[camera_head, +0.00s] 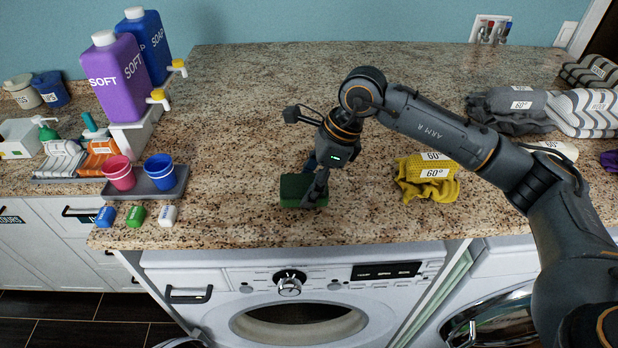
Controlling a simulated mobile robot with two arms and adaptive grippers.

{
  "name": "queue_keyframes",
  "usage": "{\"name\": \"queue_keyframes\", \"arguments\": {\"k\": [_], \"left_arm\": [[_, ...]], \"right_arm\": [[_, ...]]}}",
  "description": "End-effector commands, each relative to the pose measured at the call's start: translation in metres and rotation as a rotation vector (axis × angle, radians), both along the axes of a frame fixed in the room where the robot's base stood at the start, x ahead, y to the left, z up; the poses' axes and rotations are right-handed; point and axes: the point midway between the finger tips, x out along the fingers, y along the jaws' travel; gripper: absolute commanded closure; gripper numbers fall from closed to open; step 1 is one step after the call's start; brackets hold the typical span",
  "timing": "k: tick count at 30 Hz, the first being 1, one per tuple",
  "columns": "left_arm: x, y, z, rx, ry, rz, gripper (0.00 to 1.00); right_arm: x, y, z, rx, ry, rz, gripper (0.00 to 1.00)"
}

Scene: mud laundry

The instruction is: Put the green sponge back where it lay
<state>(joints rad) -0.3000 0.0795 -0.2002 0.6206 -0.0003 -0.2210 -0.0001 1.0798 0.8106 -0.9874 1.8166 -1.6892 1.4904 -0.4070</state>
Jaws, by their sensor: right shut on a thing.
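The green sponge (292,188) is at the front middle of the speckled counter, above the washing machine. My right gripper (314,192) reaches down over it from the right and is shut on it. The fingers cover the sponge's right part. I cannot tell whether the sponge touches the counter or is slightly above it. My left gripper is not in view.
A yellow cloth (428,188) lies right of the sponge. A grey tray (172,190) with a pink cup (119,175) and a blue cup (160,172) stands left. Purple (120,85) and blue bottles stand behind. The counter (240,120) behind the sponge is clear.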

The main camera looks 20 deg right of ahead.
Motion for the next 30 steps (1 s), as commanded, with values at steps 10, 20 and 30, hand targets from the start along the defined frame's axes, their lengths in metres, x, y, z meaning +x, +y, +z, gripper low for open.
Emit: {"name": "queue_keyframes", "arguments": {"k": [10, 20, 30], "left_arm": [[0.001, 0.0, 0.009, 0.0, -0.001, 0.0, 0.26], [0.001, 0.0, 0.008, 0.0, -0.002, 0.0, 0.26], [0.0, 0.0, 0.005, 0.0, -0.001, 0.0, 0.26]], "right_arm": [[0.0, 0.0, -0.011, 0.0, -0.002, 0.0, 0.7], [0.0, 0.0, -0.011, 0.0, -0.002, -0.001, 0.18], [0.001, -0.002, -0.006, 0.001, -0.004, -0.001, 0.18]]}}
